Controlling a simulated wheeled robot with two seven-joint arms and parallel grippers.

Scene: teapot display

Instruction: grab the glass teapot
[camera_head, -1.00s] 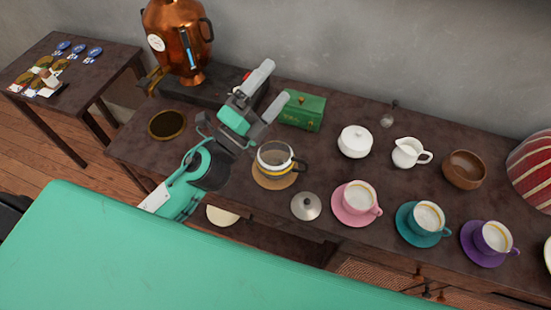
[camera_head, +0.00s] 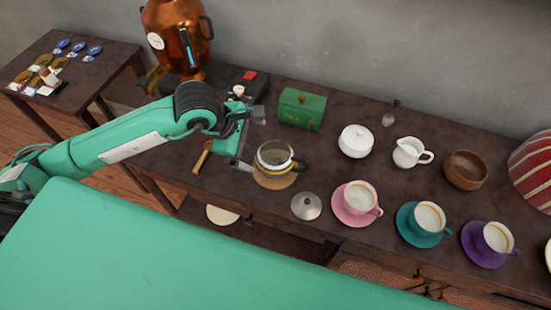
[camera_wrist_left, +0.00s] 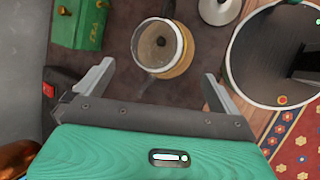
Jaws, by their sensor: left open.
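My right gripper is not in view.
A green box (camera_head: 302,108) stands behind the teapot. A copper urn (camera_head: 175,40) is at the back left. To the right are a white lidded pot (camera_head: 355,141), a creamer (camera_head: 408,152), a wooden bowl (camera_head: 465,170) and cups on pink, teal and purple saucers.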

